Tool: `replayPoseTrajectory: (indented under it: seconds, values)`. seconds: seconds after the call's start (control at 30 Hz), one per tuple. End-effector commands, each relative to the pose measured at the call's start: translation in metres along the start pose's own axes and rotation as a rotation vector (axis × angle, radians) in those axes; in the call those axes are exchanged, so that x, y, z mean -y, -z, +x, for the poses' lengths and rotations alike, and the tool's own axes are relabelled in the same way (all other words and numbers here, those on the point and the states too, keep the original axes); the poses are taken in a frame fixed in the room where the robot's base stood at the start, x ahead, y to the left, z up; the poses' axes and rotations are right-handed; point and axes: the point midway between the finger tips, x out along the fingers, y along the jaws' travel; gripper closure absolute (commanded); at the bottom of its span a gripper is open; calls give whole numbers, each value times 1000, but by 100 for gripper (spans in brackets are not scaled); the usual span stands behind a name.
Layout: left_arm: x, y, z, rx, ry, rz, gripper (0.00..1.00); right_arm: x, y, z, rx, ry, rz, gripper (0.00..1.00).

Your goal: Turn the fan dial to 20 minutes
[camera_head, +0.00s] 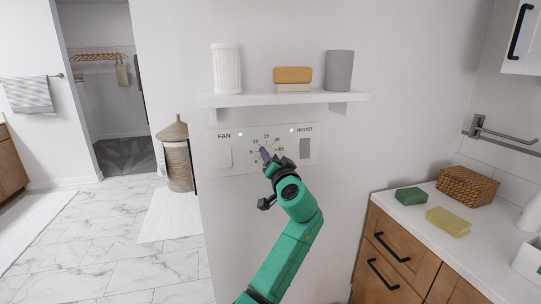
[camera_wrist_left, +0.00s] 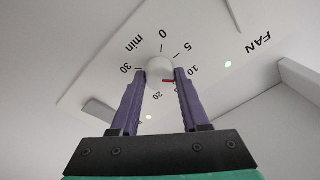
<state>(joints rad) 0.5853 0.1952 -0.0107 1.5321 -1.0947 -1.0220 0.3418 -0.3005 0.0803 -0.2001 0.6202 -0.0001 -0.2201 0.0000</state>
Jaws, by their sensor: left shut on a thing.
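The white panel (camera_head: 220,168) on the wall carries a fan switch at left, a numbered dial scale in the middle and a boost switch at right. The round white fan dial (camera_wrist_left: 160,68) sits between the purple fingers of my left gripper (camera_wrist_left: 161,78), which are shut on it. A red mark shows on the dial's lower right side, towards the part between 10 and 20. The right finger covers the 15 there, so the exact setting is unclear. In the head view, my left gripper (camera_head: 269,157) hides the dial.
A white shelf (camera_head: 285,99) above the panel holds a ribbed white cup (camera_head: 227,68), a stacked orange and beige block (camera_head: 292,77) and a grey cup (camera_head: 340,70). A counter (camera_head: 408,222) with drawers stands at right. Tiled floor is open at left.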

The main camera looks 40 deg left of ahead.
Motion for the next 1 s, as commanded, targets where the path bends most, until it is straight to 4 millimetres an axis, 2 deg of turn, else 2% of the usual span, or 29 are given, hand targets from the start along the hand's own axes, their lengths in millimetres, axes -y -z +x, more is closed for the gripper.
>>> replayPoseTrajectory:
  seconds: [0.57, 1.0]
  values:
    - [4, 3, 0, -21, -32, 549, 100, 0, 4, -43, 0, 0, 1, 50]
    - [5, 4, 0, -37, -57, 966, 100, -1, 8, -86, -1, 1, 1, 50]
